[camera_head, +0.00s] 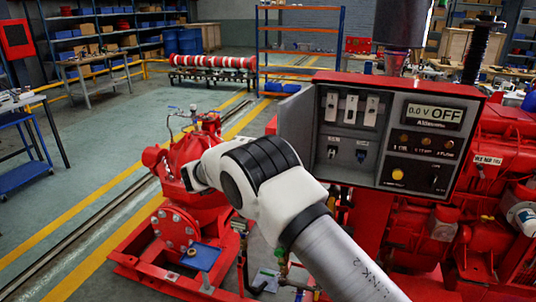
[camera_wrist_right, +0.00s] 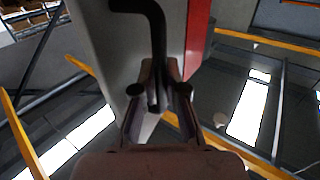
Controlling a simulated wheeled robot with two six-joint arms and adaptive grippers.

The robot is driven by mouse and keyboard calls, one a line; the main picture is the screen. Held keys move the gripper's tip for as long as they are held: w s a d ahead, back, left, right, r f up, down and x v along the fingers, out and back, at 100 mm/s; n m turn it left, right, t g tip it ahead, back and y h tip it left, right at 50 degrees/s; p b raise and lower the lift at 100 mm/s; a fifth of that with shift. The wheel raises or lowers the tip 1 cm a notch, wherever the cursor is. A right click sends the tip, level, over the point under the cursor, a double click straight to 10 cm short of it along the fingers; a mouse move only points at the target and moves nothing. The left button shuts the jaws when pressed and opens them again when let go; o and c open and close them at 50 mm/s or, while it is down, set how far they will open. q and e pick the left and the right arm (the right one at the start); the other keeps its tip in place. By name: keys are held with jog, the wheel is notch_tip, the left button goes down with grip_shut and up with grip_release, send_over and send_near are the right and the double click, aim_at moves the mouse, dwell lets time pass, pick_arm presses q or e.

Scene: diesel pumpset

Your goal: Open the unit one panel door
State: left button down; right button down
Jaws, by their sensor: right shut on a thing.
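The unit one panel (camera_head: 388,133) is a red-framed box with a grey face, breakers, a display reading 0.0 V OFF, and knobs. Its grey door (camera_head: 297,125) stands swung out at the box's left side, so the inside shows. My right arm crosses the head view below the door, and its gripper is hidden there. In the right wrist view my right gripper (camera_wrist_right: 159,98) is shut on the black bent door handle (camera_wrist_right: 155,30), close against the door's grey surface (camera_wrist_right: 100,40). A red edge shows beside it. My left gripper is in neither view.
Red pump machinery (camera_head: 180,200) stands left of my arm, and a red engine (camera_head: 490,190) stands right of and below the panel. A dark cylinder (camera_head: 404,22) rises above the panel. Open floor (camera_head: 70,165) lies to the left.

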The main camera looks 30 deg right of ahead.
jog(key=shift+w+a, duration=0.1)
jog(key=shift+w, duration=0.2)
jog(key=c, duration=1.5)
grip_release()
jog(key=shift+r, duration=0.1)
jog(key=a, duration=0.4)
jog(key=s+a, duration=0.1)
jog(key=a, duration=0.6)
jog(key=shift+s+a, duration=0.3)
jog(key=shift+a, duration=0.05)
